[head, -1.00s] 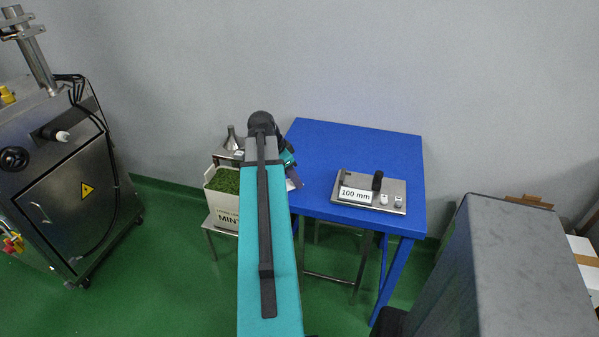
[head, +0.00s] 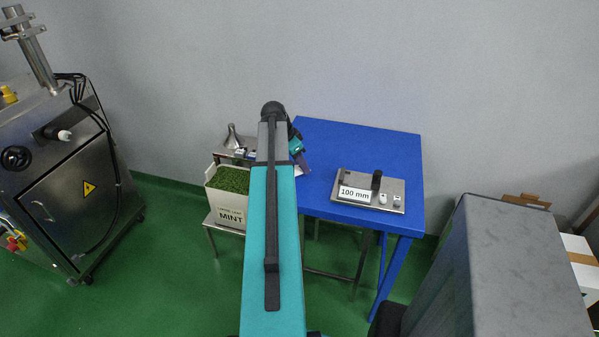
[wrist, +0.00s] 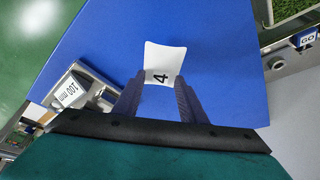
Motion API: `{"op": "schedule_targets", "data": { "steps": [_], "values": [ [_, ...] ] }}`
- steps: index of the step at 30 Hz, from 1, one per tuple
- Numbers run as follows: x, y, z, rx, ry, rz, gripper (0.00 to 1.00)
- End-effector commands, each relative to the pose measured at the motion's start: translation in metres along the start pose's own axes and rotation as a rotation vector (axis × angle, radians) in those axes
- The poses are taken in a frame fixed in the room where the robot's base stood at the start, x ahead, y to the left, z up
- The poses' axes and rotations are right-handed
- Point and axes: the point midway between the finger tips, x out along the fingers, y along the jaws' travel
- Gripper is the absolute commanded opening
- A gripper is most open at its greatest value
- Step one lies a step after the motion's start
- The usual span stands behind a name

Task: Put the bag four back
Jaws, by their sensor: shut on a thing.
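Bag four is a white packet marked "4" (wrist: 164,62), seen in the wrist view. My gripper (wrist: 160,90) is shut on it, with one dark finger on each side of its lower part. The bag is over the blue table (wrist: 235,75); I cannot tell how high above the surface. In the head view my gripper (head: 301,160) is at the left edge of the blue table (head: 370,150), partly behind my arm, and the bag cannot be made out clearly there.
A metal plate device (head: 345,203) labelled "100 mm" sits on the table's front right. The back of the table is clear.

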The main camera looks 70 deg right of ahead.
Motion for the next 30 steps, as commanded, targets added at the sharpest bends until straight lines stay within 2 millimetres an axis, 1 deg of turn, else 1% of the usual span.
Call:
{"op": "schedule_targets", "data": {
  "steps": [8,18,21,30],
  "values": [
    [0.002,0.000,0.001,0.000,0.000,0.000,0.14],
    [0.026,0.001,0.011,0.000,-0.001,0.002,0.14],
    [0.030,0.000,0.013,0.000,0.000,0.001,0.14],
    [0.032,0.000,0.014,0.000,0.000,0.000,0.14]
  ]
}}
